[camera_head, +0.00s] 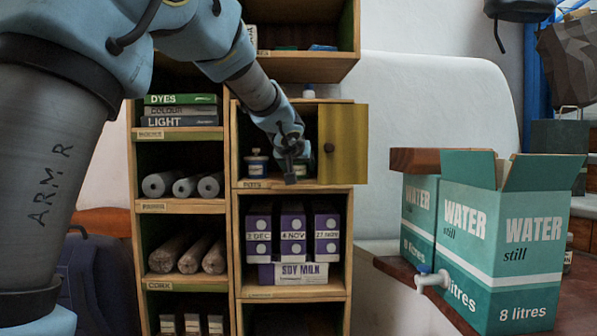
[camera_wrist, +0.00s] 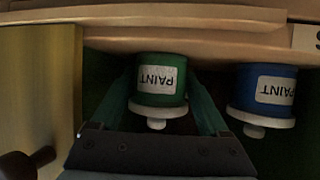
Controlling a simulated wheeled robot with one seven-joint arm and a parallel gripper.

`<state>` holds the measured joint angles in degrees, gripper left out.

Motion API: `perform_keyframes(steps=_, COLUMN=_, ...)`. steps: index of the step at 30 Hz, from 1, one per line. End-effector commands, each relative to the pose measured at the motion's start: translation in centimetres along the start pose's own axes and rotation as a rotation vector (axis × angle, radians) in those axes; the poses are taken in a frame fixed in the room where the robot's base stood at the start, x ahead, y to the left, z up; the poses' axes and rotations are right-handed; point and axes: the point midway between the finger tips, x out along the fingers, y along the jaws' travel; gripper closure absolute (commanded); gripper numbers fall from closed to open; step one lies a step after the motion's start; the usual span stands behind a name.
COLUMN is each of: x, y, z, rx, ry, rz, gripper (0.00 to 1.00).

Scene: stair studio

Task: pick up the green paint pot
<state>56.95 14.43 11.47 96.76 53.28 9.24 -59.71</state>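The green paint pot (camera_wrist: 158,80) has a white lid with a knob and a "PAINT" label. It shows upside down in the wrist view, inside a wooden shelf compartment. My gripper (camera_wrist: 161,92) is open, with one finger on each side of the pot. I cannot tell whether either finger touches it. In the head view my gripper (camera_head: 291,177) is at the front of the pots compartment and mostly hides the green pot behind it.
A blue paint pot (camera_wrist: 263,92) stands close beside the green one; it also shows in the head view (camera_head: 257,164). The yellow cabinet door (camera_head: 343,143) stands open at the right of the compartment. Milk cartons (camera_head: 292,232) fill the compartment below. Water boxes (camera_head: 502,240) stand at right.

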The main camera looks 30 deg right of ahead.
Motion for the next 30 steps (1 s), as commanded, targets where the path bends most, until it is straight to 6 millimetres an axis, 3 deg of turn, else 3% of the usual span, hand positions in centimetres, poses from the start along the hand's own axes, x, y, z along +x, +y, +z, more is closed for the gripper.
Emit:
perform_keyframes(steps=2, x=-0.01, y=0.01, z=0.0, rx=0.0, ry=0.0, rz=0.0, gripper=0.31)
perform_keyframes(steps=20, x=-0.03, y=0.01, z=-0.02, rx=0.0, ry=0.0, rz=0.0, gripper=0.99)
perform_keyframes(steps=30, x=-0.12, y=0.01, z=-0.31, rx=0.0, ry=0.002, rz=0.001, gripper=1.0)
